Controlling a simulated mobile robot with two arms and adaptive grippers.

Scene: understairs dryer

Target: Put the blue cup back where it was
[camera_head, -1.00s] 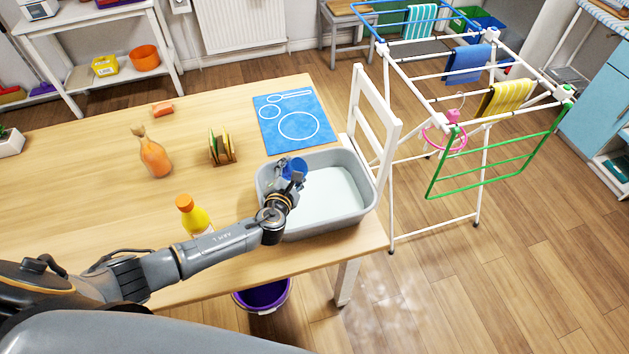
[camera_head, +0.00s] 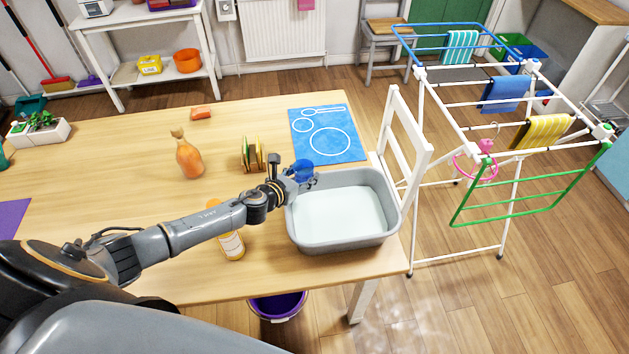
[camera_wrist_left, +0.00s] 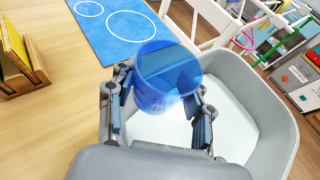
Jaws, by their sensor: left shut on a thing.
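The blue cup (camera_head: 302,170) is translucent and is held between the fingers of my left gripper (camera_head: 299,178). In the left wrist view the cup (camera_wrist_left: 167,75) sits between both fingers of the gripper (camera_wrist_left: 160,110), its open rim tilted toward the camera. The cup is above the back left rim of the grey basin (camera_head: 391,238). The blue mat (camera_head: 355,153) with white outlines of a large circle, a small circle and utensils lies on the table (camera_head: 110,160), just beyond the cup. Its outlined shapes are bare. My right gripper is out of view.
A rack with coloured plates (camera_head: 253,155) stands left of the mat. A yellow bottle (camera_head: 232,245) stands beneath my left arm, and an orange bottle (camera_head: 188,158) stands farther back. A white chair (camera_head: 408,150) and a drying rack (camera_head: 480,110) are at the right.

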